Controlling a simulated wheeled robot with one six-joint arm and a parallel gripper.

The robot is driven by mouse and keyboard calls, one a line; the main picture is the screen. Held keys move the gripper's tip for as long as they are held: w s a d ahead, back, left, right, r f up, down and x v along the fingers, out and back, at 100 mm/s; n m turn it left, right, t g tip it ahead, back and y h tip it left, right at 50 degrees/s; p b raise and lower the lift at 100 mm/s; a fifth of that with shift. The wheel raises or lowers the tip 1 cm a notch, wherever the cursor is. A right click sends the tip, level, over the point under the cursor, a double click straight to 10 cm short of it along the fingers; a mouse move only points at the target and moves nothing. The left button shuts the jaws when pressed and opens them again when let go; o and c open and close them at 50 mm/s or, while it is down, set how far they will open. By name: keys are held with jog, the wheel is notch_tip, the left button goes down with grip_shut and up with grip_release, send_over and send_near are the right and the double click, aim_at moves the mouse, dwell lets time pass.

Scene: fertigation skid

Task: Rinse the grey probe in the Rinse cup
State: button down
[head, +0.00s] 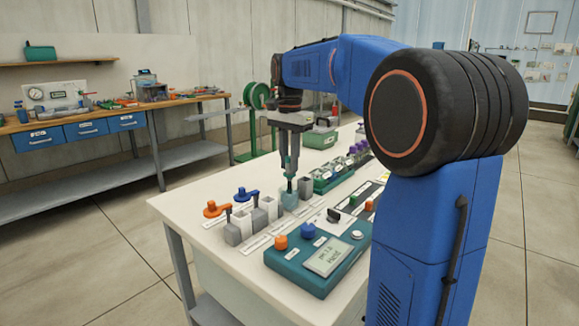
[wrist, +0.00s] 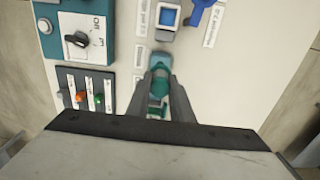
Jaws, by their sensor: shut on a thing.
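My gripper (head: 290,170) points straight down over the white bench and is shut on a slim upright probe (head: 290,186) with a dark green part below the jaws. I cannot tell if this is the grey probe. Which cup is labelled Rinse is too small to read.
A teal meter box (head: 318,262) with a screen lies in front. A green rack (head: 333,177) of bottles stands at right.

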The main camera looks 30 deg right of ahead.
jog(key=shift+r, duration=2.75)
